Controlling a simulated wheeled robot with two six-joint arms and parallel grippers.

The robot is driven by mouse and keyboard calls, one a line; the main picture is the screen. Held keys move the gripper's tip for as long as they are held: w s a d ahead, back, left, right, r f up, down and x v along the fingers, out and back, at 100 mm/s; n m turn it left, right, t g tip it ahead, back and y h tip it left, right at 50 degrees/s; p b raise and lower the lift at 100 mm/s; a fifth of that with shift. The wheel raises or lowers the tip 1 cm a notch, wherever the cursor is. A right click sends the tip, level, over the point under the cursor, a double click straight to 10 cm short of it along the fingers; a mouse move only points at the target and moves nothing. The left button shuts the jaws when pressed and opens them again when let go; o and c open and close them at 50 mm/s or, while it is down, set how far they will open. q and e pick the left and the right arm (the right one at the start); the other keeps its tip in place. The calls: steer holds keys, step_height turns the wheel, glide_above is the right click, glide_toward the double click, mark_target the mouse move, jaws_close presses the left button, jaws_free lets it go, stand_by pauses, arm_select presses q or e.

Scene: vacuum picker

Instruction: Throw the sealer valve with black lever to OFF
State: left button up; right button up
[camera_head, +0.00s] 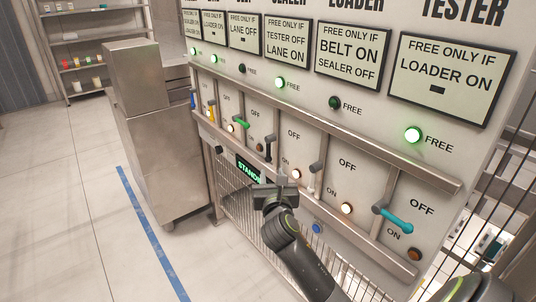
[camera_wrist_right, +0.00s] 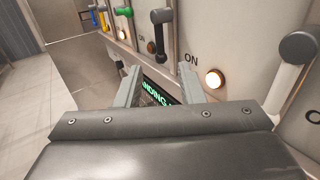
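The black lever (camera_head: 269,148) is on the sealer column of the panel and also shows in the right wrist view (camera_wrist_right: 160,32). It points down, toward the ON mark, and the lamp (camera_head: 295,174) beside that mark is lit. The sealer's green FREE light (camera_head: 280,84) is lit. My right gripper (camera_head: 275,184) is in front of the panel, below the black lever and apart from it. In the right wrist view its fingers (camera_wrist_right: 158,72) are spread with nothing between them. My left gripper is not in view.
A white lever (camera_head: 315,180) and a teal lever (camera_head: 395,218) are to the right; a green lever (camera_head: 241,122) is to the left. A metal rail (camera_head: 330,126) runs above the levers. A green-lettered display (camera_head: 248,169) is behind my right gripper. A steel cabinet (camera_head: 150,130) stands left.

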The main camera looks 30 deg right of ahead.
mark_target(268, 151)
steer(key=x, duration=1.1)
steer(key=shift+w, duration=0.15)
steer(key=shift+f, duration=0.1)
jaws_close()
